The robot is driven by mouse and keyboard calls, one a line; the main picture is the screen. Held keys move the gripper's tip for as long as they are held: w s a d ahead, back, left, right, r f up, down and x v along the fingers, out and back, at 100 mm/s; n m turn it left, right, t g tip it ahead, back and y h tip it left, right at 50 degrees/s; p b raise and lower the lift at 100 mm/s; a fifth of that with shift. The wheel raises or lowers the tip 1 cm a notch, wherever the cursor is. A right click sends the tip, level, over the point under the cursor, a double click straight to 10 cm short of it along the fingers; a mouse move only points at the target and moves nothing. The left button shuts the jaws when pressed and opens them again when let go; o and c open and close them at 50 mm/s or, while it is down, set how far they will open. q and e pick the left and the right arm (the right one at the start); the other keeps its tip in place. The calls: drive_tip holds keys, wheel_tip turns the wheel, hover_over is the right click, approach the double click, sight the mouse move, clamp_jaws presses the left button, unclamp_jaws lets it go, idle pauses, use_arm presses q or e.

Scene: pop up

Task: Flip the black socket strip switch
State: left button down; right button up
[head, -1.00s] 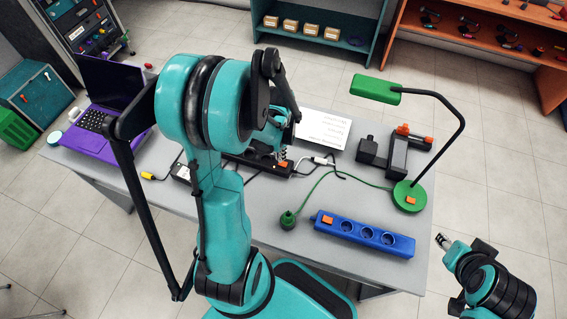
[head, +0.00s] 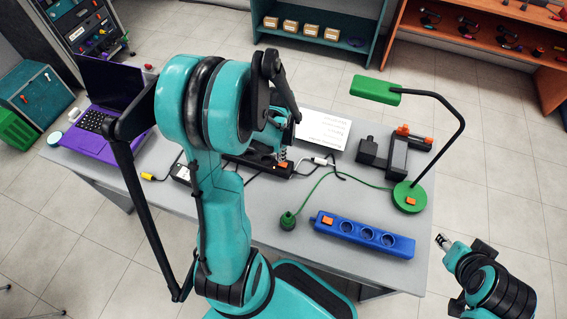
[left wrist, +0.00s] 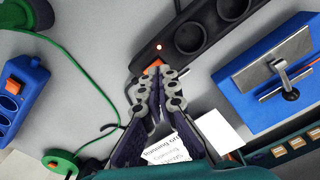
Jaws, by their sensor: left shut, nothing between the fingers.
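The black socket strip (head: 262,167) lies on the grey table, partly hidden behind my left arm. In the left wrist view the strip (left wrist: 172,57) runs to the top edge, with round sockets, a small lit red light and an orange switch (left wrist: 152,67) at its near end. My left gripper (head: 281,160) is shut and empty, its fingertips right at the orange switch. In the left wrist view the gripper (left wrist: 156,80) covers part of the switch; I cannot tell whether it touches. My right gripper (head: 441,241) is off the table's right front; its jaw state is unclear.
A blue socket strip (head: 365,236) and green plug (head: 288,220) lie at the front. A green lamp (head: 409,197) stands right, near a black device (head: 396,155). A purple laptop (head: 95,127) is left. A blue box with a metal lever (left wrist: 268,75) lies beside the strip.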

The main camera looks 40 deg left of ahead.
use_arm(q)
drive_tip(key=shift+f+b, duration=0.95)
drive_tip(key=shift+f, duration=0.05)
idle(0.5)
wheel_tip(320, 180, up, 7)
drive_tip(key=p, duration=0.5)
drive_tip(key=shift+p, duration=0.3)
drive_tip(key=shift+r, duration=0.1)
idle(0.4)
drive_tip(key=s+d+r+n+t, duration=0.1)
drive_tip(key=s+d+r+t, duration=0.1)
drive_tip(key=d+r, duration=0.5)
drive_tip(key=s+d+r+n+t, duration=0.1)
drive_tip(key=s+d+r+t, duration=0.1)
drive_tip(key=d+r+t, duration=0.3)
drive_tip(key=d+r, duration=0.3)
drive_tip(key=shift+s+d, duration=0.25)
drive_tip(key=shift+d, duration=0.1)
